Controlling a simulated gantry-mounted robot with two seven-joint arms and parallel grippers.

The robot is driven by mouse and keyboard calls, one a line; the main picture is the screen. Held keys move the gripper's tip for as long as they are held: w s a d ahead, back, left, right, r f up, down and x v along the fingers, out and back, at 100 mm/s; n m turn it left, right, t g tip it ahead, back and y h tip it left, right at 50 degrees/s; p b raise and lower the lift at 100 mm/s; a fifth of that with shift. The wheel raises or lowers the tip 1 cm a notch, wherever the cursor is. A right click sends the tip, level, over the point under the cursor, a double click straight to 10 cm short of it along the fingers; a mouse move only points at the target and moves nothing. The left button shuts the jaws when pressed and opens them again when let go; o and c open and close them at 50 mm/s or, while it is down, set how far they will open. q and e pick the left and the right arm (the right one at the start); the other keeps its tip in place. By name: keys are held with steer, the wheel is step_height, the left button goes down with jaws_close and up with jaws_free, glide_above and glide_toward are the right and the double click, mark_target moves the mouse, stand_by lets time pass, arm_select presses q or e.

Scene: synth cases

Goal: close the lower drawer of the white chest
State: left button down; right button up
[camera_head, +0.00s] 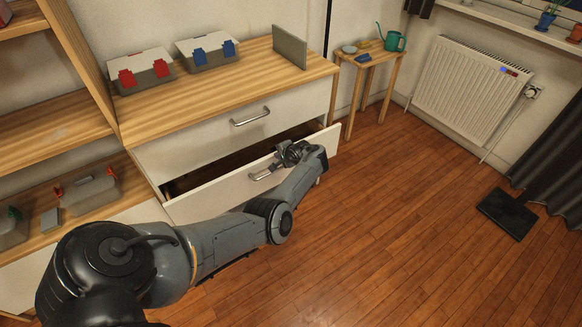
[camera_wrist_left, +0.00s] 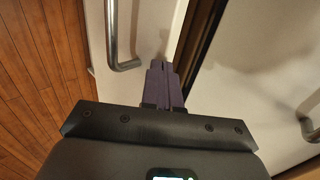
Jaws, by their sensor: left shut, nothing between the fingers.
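The white chest (camera_head: 200,138) has its upper drawer shut and its lower drawer (camera_head: 215,200) pulled out, with a dark opening behind its white front. The lower drawer's metal handle (camera_head: 262,175) also shows in the left wrist view (camera_wrist_left: 112,35). My left gripper (camera_head: 282,160) is shut and empty at the lower drawer's front, close beside the handle. In the left wrist view its fingertips (camera_wrist_left: 160,66) lie over the white front near its top edge; whether they touch it I cannot tell. My right gripper is not in view.
Two lidded boxes, one with red clips (camera_head: 145,72) and one with blue clips (camera_head: 207,52), stand on the chest with an upright grey panel (camera_head: 289,47). A small table (camera_head: 372,60) and a radiator (camera_head: 468,88) stand beyond.

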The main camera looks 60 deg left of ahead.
arm_select(q)
steer(key=shift+s+a+b, duration=0.15)
steer(key=shift+a+b, duration=0.15)
steer(key=shift+a, duration=0.9)
steer(key=shift+s+a+b, duration=0.1)
steer(key=shift+a+b, duration=0.15)
steer(key=shift+a, duration=0.95)
